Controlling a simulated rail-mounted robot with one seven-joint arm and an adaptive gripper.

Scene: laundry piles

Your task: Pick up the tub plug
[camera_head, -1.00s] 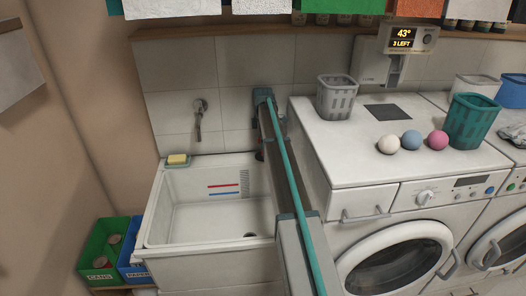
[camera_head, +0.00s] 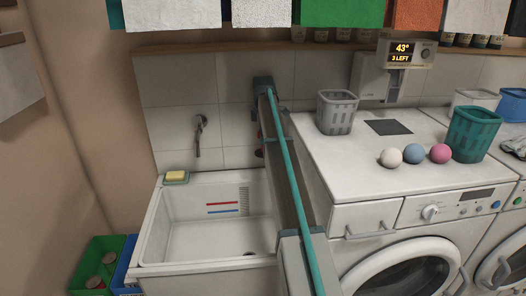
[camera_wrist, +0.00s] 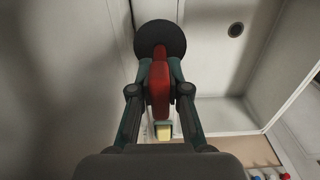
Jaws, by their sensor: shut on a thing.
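The tub plug (camera_wrist: 161,37) shows in the wrist view as a round black disc with a red grip. My gripper (camera_wrist: 160,72) is shut on the red grip, one finger on each side, with the disc beyond the fingertips. The white laundry tub (camera_head: 205,267) is at the lower left of the head view, and its dark drain hole (camera_wrist: 236,29) shows at the upper right of the wrist view, apart from the plug. In the head view my arm hides most of the gripper and plug, in front of the tiled wall.
A yellow soap (camera_head: 176,175) lies in a dish on the tub's back left corner. A tap (camera_head: 199,135) is on the wall. Right of the tub, a washer (camera_head: 350,160) carries a grey basket (camera_head: 336,112), several balls and a teal basket (camera_head: 472,135).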

